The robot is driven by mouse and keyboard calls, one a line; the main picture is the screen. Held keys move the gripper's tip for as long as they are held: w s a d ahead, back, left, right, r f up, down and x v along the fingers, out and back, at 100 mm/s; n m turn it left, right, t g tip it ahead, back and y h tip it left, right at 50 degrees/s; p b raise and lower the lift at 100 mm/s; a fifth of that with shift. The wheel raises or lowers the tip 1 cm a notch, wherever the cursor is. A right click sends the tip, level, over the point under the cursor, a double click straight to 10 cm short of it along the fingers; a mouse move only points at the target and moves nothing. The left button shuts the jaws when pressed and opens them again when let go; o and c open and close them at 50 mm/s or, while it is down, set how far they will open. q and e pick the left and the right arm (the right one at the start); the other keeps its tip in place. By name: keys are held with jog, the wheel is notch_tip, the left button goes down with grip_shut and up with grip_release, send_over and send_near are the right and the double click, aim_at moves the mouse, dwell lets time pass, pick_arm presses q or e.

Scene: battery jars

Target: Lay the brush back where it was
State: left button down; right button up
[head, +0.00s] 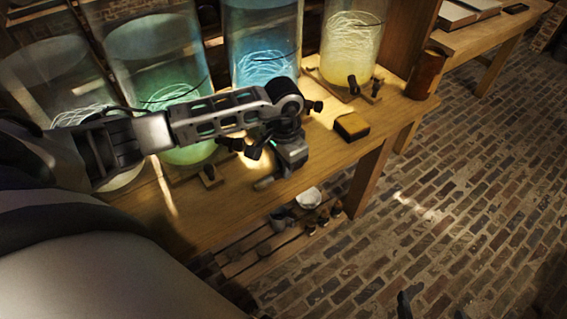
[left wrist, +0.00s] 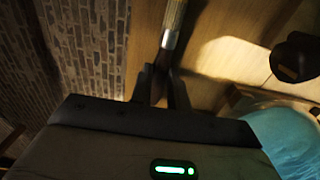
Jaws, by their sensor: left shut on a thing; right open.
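The brush (left wrist: 174,16) shows in the left wrist view, with a wooden handle, a pale metal band and a dark end. My left gripper (left wrist: 161,84) is shut on it near the dark end. The handle points away from the gripper, over the wooden bench top. In the head view my left gripper (head: 275,178) is over the bench's front edge, in front of the blue jar. I cannot clearly make out the brush there. My right gripper (head: 405,302) shows only as dark tips at the bottom edge, over the brick floor; it is open.
Large glass jars with green (head: 165,75), blue (head: 264,40) and yellow (head: 351,45) liquid stand along the bench (head: 300,165). A yellow and black block (head: 351,127) and an amber jar (head: 425,75) are to the right. A low shelf below holds a white bowl (head: 308,197).

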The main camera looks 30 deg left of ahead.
pick_arm(q)
jog(key=c, duration=1.3)
grip_release()
jog(key=shift+o, duration=0.2)
